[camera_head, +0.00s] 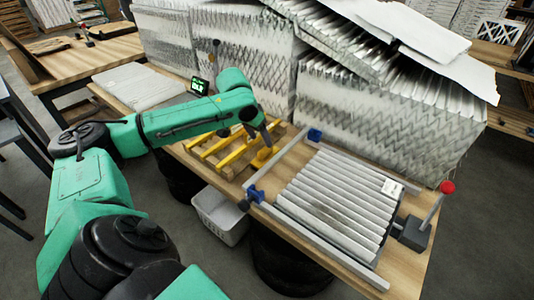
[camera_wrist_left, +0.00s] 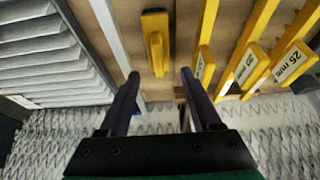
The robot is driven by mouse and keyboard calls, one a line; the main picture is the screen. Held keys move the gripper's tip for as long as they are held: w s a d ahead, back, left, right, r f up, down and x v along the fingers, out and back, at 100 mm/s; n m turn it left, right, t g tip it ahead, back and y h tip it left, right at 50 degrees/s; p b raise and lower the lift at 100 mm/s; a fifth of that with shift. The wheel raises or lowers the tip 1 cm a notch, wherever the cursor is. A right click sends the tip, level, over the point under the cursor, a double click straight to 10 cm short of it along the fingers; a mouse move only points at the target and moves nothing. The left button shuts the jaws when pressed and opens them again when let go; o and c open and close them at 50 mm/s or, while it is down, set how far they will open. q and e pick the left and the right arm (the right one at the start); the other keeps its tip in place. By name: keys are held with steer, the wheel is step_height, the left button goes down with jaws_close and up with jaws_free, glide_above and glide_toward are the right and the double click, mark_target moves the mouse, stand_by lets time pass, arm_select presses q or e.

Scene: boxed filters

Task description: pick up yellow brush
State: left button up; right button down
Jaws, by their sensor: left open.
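The yellow brush (camera_wrist_left: 155,38) lies on the wooden table in the left wrist view, just beyond and between my left fingertips. Its raised handle runs along its middle. In the head view the brush (camera_head: 262,157) sits to the right of the yellow gauges, close under my left gripper (camera_head: 264,136). In the left wrist view my left gripper (camera_wrist_left: 160,75) is open, with dark fingers on either side of empty space, and it does not appear to touch the brush. My right gripper is not in view.
Several yellow gauges (camera_wrist_left: 244,62) with size labels lie beside the brush. A pleated filter (camera_head: 335,205) sits in a metal frame to the right. Stacked filters (camera_head: 380,110) stand behind. A grey bin (camera_head: 220,214) is below the table's front edge.

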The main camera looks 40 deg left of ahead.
mark_target(269, 151)
arm_select(q)
steer(key=x, duration=0.3)
steer(key=shift+w+f, duration=0.15)
steer(key=shift+f, duration=0.1)
steer(key=x, duration=0.2)
steer(key=p+x, duration=0.1)
steer(key=x, duration=0.1)
steer(key=p+x, duration=0.1)
steer(key=x, duration=0.1)
steer(key=shift+w+d+r, duration=0.1)
steer(key=shift+w, duration=0.2)
steer(key=shift+f, duration=0.2)
steer(key=shift+c, duration=0.6)
jaws_close()
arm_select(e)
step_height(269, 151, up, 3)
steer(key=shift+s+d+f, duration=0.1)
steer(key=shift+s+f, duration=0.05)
